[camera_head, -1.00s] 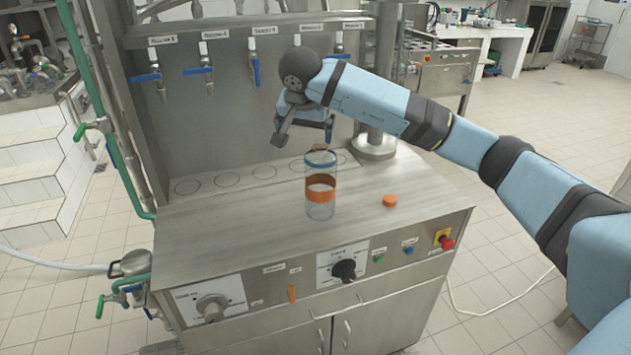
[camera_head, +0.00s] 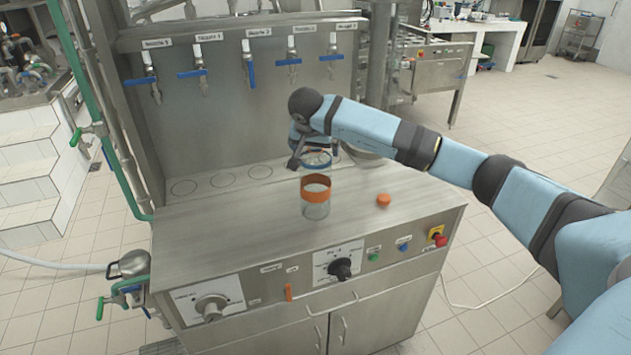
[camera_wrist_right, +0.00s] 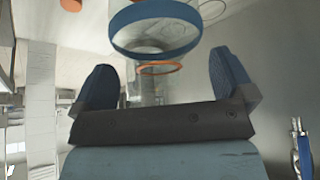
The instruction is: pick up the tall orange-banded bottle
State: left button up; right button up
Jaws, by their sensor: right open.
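The clear orange-banded bottle (camera_head: 316,204) stands upright on the steel worktop. A blue ring (camera_head: 317,159) shows directly above the orange band in the head view. I cannot tell whether it belongs to this bottle or another clear vessel. My right gripper (camera_head: 312,150) is beside this blue ring, partly hidden by my arm. In the right wrist view its two fingers (camera_wrist_right: 165,85) are spread apart, with nothing held between them. A large blue ring (camera_wrist_right: 155,45) lies close ahead, and a smaller orange ring (camera_wrist_right: 160,69) shows between the fingers. My left gripper is out of view.
An orange cap (camera_head: 383,200) lies right of the bottle on the worktop (camera_head: 240,230). Several taps, one of them a blue-handled tap (camera_head: 205,73), line the back panel. A post (camera_head: 378,60) stands behind my right arm. The worktop's left front is clear.

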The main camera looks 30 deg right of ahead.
jog(key=shift+x, duration=1.1)
jog(key=shift+r, duration=0.1)
jog(key=shift+c, duration=0.2)
jog(key=c, duration=0.8)
jog(key=shift+r, duration=0.1)
